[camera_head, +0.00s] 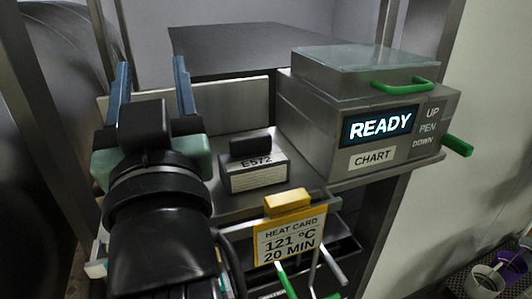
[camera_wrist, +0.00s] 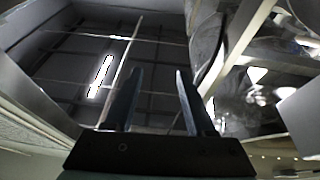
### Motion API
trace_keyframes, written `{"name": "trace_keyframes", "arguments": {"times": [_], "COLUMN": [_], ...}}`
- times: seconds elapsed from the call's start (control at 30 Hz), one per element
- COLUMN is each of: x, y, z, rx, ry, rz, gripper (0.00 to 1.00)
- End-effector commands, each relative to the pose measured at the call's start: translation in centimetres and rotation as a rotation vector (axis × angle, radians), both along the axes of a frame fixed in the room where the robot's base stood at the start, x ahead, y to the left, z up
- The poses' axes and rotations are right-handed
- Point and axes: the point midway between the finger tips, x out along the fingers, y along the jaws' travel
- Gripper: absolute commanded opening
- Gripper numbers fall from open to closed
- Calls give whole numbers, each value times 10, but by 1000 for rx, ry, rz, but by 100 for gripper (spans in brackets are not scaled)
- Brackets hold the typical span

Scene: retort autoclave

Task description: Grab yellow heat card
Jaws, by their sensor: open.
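The yellow heat card (camera_head: 289,238) reads "HEAT CARD 121 °C 20 MIN" and hangs upright at the front of the shelf, with a yellow block (camera_head: 287,203) at its top edge. My gripper (camera_head: 152,75) is at the left in the head view, open, its two blue fingers pointing up and away. It is left of and above the card, apart from it, with nothing between the fingers. In the wrist view my gripper (camera_wrist: 158,95) is also open and empty. The card does not show in the wrist view.
A grey block labelled E572 (camera_head: 252,173) stands on the shelf between my gripper and the chart box (camera_head: 360,108), which shows READY and has green handles. Green and metal levers (camera_head: 287,281) stand by the card. Cups (camera_head: 489,278) are at the lower right.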

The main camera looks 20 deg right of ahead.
Motion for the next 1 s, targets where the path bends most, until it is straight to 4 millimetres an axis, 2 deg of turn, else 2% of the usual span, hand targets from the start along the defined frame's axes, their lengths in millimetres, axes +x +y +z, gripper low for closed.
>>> {"name": "trace_keyframes", "arguments": {"times": [0.03,0.37,0.57,0.67,0.8,0.9,1.0], "x": [4,31,49,57,57,50,39], "y": [-1,-18,-50,-83,-133,-158,-175], "z": [25,75,99,106,91,74,52], "rx": [-4,-91,-255,-412,-679,-848,-1004], "ry": [28,228,408,562,839,1038,1232], "rz": [-4,-81,-203,-302,-398,-390,-313], "gripper": [55,55,55,55,55,55,55]}}
